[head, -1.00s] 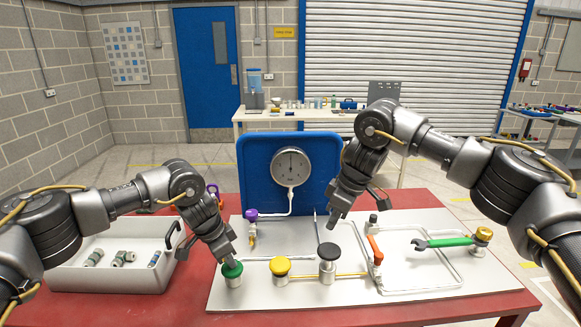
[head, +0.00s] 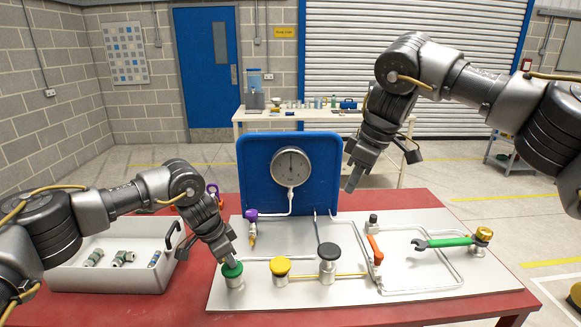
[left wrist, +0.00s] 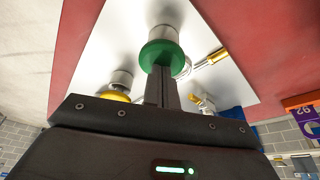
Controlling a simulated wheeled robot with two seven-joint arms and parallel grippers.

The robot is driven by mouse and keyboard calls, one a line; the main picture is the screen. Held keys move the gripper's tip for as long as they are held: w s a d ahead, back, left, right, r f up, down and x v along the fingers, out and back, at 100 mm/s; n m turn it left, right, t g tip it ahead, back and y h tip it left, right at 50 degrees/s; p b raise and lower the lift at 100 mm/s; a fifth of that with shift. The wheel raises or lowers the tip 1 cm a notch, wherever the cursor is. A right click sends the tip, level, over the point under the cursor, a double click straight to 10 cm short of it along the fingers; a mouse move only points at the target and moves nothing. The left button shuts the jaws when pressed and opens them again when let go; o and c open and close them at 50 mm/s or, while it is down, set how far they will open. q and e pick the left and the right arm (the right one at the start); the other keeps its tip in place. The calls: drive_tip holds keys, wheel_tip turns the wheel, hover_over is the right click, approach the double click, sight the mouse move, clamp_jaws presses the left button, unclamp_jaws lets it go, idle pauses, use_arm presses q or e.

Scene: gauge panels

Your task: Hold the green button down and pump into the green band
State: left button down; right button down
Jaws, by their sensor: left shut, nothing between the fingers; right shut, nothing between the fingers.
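The green button (head: 232,270) stands at the front left of the white panel (head: 300,298). My left gripper (head: 231,261) is shut, with its fingertips at the top of the green button; the left wrist view shows the fingers (left wrist: 160,88) against the green cap (left wrist: 162,55). I cannot tell how far the button is pressed. The round gauge (head: 291,167) is on the blue backboard (head: 254,160); its needle seems to point up, and no green band can be made out. My right gripper (head: 350,188) is shut and empty, raised above the panel near the board's right edge.
A yellow button (head: 280,267) and a black button (head: 328,254) stand right of the green one. A purple knob (head: 251,215), an orange lever (head: 374,250) and a green-handled wrench (head: 444,242) are on the panel. A grey tray (head: 108,279) with fittings stands left.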

use_arm(q)
wheel_tip(320, 180, up, 7)
drive_tip(key=p, duration=0.6)
idle(0.3)
drive_tip(key=b+v, duration=0.2)
drive_tip(key=v, duration=0.8)
drive_tip(key=shift+r, duration=0.35)
